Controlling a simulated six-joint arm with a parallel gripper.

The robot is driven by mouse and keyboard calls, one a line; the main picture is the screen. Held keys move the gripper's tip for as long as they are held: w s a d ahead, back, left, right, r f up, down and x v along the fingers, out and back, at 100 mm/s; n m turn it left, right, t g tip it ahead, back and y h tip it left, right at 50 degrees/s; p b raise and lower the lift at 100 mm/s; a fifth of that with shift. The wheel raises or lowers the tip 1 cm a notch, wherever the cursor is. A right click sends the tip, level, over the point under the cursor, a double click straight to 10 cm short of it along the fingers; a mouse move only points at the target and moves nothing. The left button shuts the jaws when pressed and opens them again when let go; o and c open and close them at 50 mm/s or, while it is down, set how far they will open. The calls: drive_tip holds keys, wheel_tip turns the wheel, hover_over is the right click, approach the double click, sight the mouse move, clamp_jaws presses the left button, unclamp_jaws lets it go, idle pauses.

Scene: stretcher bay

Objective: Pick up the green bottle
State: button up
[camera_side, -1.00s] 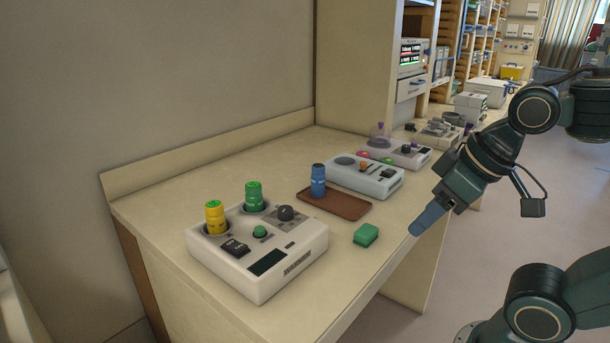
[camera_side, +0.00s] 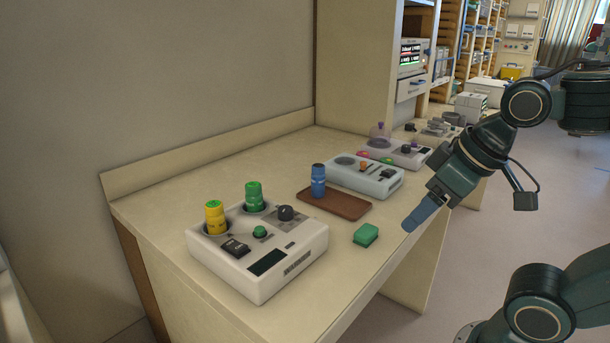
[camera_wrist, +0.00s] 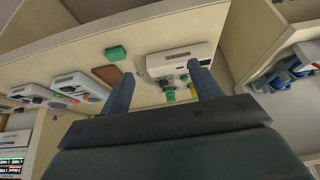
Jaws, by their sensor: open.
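The green bottle (camera_side: 254,196) stands upright in a round well at the back of the white device (camera_side: 290,262). A yellow bottle (camera_side: 215,217) stands in another well to its left. My gripper (camera_side: 409,225) is in the air at the table's front edge, right of the green block and well apart from the green bottle. In the wrist view my gripper (camera_wrist: 164,88) is open and empty, its two fingers spread. Between them, at a distance, the green bottle (camera_wrist: 170,96) shows small near the white device (camera_wrist: 178,62).
A green block (camera_side: 366,235) lies near the table's front edge. A blue bottle (camera_side: 318,180) stands on a brown tray (camera_side: 345,207). Behind are a pale blue device (camera_side: 375,183) and another with purple and pink parts (camera_side: 407,152). A wall runs along the table's back.

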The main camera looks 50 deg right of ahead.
drive_tip(key=w+r, duration=0.3)
drive_tip(key=w, duration=0.6)
drive_tip(key=n+y, duration=0.1)
drive_tip(key=n, duration=0.1)
approach(254, 185)
drive_tip(key=shift+t, duration=0.4)
drive_tip(key=shift+s+f+x, duration=0.1)
drive_tip(key=shift+s+x, duration=0.05)
drive_tip(key=shift+x, duration=1.65)
drive_tip(key=shift+s+f+x, duration=0.1)
drive_tip(key=shift+s+x, duration=0.05)
drive_tip(key=shift+x, duration=1.65)
drive_tip(key=shift+d, duration=0.1)
drive_tip(key=shift+x, duration=2.6)
drive_tip(key=shift+r, duration=0.1)
drive_tip(key=shift+c, duration=0.2)
drive_tip(key=c, duration=1.1)
